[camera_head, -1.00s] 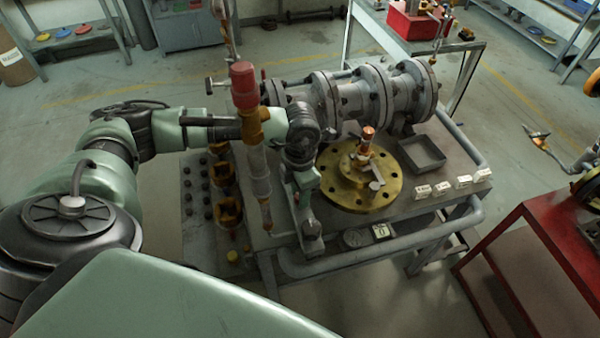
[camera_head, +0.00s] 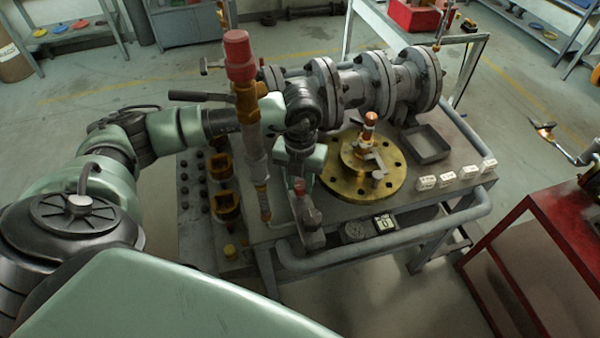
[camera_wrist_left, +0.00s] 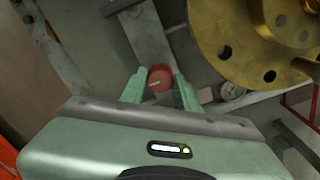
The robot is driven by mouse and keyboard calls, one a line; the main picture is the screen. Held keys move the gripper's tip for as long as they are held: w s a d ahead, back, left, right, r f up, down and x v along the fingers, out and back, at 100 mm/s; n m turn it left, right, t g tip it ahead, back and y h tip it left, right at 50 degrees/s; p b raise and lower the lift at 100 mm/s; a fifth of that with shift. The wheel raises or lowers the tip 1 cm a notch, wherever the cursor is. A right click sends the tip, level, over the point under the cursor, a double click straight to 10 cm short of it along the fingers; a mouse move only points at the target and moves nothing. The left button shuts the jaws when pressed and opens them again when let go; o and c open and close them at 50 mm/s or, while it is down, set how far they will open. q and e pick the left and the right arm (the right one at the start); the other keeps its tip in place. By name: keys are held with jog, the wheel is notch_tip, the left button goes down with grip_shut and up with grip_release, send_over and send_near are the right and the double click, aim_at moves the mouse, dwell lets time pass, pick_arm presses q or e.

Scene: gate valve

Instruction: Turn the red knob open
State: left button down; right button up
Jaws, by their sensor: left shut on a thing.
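The red knob (camera_wrist_left: 160,78) is a small round red cap on a grey mount, seen in the left wrist view between my two green fingers. In the head view a small red part (camera_head: 299,186) shows just below my left wrist. My left gripper (camera_wrist_left: 160,91) is shut on the red knob, with one finger on either side. It also shows in the head view (camera_head: 303,180), at the left front of the brass flange (camera_head: 340,184); its fingers are partly hidden there. My right gripper is in no view.
A tall pipe with a red cap (camera_head: 239,58) stands close beside my left forearm. A black lever (camera_head: 200,97) sticks out left near it. The grey flanged valve (camera_head: 372,85) lies behind. A tray (camera_head: 429,143) and white blocks (camera_head: 447,179) are to the right.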

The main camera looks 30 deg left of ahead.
aim_at(300, 184)
pick_arm(q)
jog(key=shift+w+r+n, duration=0.15)
jog(key=shift+n, duration=0.35)
jog(key=c, duration=1.1)
grip_release()
jog(key=shift+o, duration=0.2)
notch_tip(300, 184, up, 7)
jog(key=shift+f+b, duration=0.1)
jog(key=shift+b, duration=0.7)
jog(key=shift+r, duration=0.45)
